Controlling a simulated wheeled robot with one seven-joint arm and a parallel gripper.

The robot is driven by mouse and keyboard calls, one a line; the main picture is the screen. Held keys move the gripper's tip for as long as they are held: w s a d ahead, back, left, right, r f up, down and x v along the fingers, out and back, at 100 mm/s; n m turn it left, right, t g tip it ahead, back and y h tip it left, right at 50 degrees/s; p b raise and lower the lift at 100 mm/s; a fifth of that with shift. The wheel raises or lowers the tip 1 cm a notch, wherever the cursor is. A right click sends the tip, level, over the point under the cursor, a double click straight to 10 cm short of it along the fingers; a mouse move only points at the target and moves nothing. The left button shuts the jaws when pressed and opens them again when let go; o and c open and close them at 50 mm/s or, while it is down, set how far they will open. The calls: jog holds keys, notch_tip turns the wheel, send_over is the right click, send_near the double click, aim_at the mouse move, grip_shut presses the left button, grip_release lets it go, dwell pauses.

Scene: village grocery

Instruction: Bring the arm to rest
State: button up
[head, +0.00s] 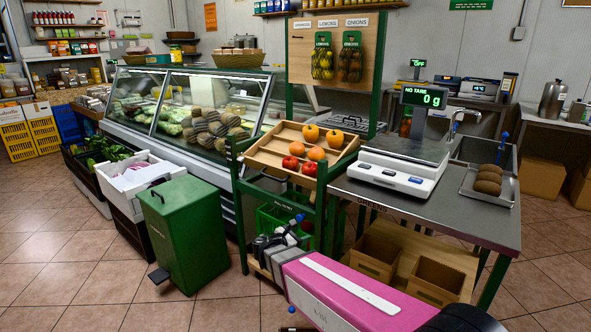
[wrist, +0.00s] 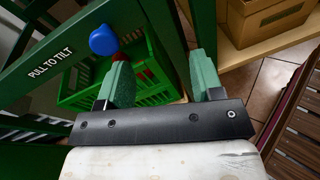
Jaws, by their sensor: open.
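My gripper (wrist: 163,82) is open and empty in the wrist view, its two green fingers spread apart. Below them lies a green crate (wrist: 82,93) inside a green stand. A blue knob (wrist: 103,40) on the stand's rail, marked "PULL TO TILT", is close to the left finger. In the head view my arm reaches in from the bottom right, low in front of the stand (head: 237,190). The gripper there is small and partly hidden by my own wrist.
A tilted wooden tray (head: 276,162) with oranges and red fruit tops the stand. Right is a steel table (head: 447,211) with a scale (head: 402,168) reading 0 g and boxes below. A green pedal bin (head: 187,235) stands left. Tiled floor (head: 62,290) is free at front left.

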jog(key=s+d+f+m+g+y, duration=0.2)
jog(key=s+d+m+g+y, duration=0.3)
jog(key=d+m, duration=0.4)
jog(key=s+d+f+m+g+y, duration=0.3)
jog(key=s+d+m+g+y, duration=0.3)
jog(key=m, duration=0.8)
jog(key=s+d, duration=0.1)
jog(key=d, duration=0.2)
jog(key=shift+f+m, duration=0.15)
jog(key=shift+m, duration=0.25)
